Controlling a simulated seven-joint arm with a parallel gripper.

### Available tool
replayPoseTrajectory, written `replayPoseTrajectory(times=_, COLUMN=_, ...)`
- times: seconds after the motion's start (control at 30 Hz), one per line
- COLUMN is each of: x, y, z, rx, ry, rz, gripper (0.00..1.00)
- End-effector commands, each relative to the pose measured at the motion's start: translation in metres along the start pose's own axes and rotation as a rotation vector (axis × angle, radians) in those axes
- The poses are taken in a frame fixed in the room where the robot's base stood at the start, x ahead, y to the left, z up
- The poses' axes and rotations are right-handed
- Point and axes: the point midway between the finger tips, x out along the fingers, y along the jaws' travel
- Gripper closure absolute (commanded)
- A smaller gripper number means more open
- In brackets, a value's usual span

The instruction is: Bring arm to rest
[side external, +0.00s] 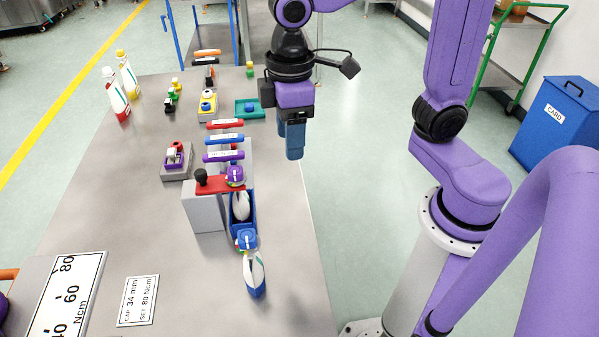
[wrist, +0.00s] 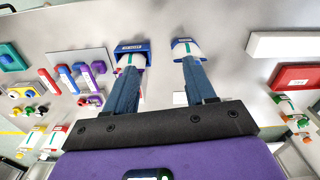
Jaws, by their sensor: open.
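My gripper (side external: 291,140) hangs in the air at the right edge of the table, with its blue fingers pointing down. In the wrist view its two blue fingers (wrist: 168,88) are spread apart with nothing held between them. A white bottle with a blue cap (side external: 254,275) stands at the front of the table, apart from my gripper. Another white bottle (side external: 240,207) sits in a blue holder (side external: 252,222) just behind it. Both bottles show beyond the fingertips in the wrist view, where the right one (wrist: 186,50) is clear of the holder.
A grey block (side external: 203,214) with a red lever stands left of the holder. Red, blue and purple handles (side external: 225,140) lie behind it. Two bottles (side external: 116,95) stand at the table's far left. A blue bin (side external: 560,120) and green cart are at right. Space around my gripper is clear.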

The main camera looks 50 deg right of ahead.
Motion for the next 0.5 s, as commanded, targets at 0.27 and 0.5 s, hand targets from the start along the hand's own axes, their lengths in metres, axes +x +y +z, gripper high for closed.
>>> replayPoseTrajectory(times=0.27, x=0.028, y=-0.033, z=0.097, rx=-0.120, ry=0.009, rz=-0.003, gripper=0.45)
replayPoseTrajectory(times=0.5, x=0.046, y=-0.045, z=0.146, rx=-0.181, ry=0.011, rz=-0.005, gripper=0.45)
